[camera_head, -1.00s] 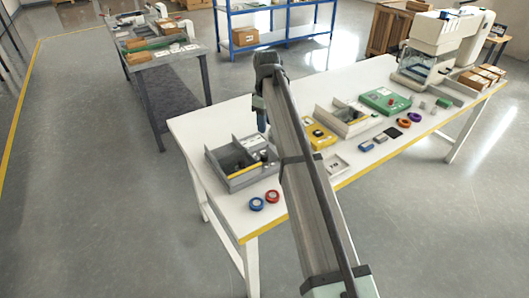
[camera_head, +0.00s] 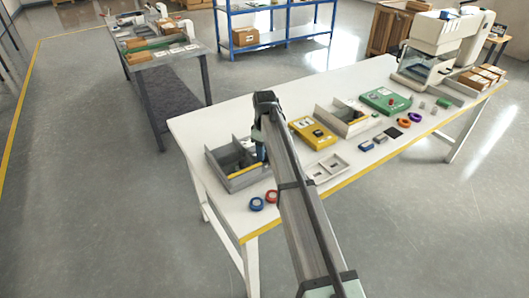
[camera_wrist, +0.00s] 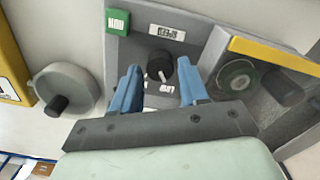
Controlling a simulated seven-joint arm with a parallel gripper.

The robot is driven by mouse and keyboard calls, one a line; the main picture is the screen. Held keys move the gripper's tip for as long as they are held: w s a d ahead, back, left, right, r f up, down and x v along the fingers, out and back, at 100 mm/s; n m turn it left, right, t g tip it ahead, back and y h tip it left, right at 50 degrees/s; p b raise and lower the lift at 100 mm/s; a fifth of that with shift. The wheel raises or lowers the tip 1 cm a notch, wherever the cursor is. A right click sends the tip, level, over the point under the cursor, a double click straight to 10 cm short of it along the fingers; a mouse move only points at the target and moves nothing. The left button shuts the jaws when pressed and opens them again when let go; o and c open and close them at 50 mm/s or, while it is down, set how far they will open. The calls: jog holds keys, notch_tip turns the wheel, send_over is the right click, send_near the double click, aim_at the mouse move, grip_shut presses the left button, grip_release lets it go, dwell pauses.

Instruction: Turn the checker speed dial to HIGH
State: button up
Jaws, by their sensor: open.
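The checker is probably the grey open-topped box (camera_head: 236,184) at the left end of the white table. In the wrist view a black round dial (camera_wrist: 160,64) sits on a grey panel (camera_wrist: 195,50), with pale marks at its lower edge.
Left of the dial panel is a grey wheel (camera_wrist: 70,85) with a black knob; right is a compartment with a yellow edge (camera_wrist: 272,52). A yellow device (camera_head: 303,125), a pale tray (camera_head: 325,170), and blue (camera_head: 256,204) and red (camera_head: 272,196) rings are nearby.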

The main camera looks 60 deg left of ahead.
jog(key=shift+f, duration=0.5)
jog(key=shift+c, duration=0.3)
jog(key=c, duration=0.7)
jog(key=shift+m, duration=0.4)
jog(key=m, duration=1.3)
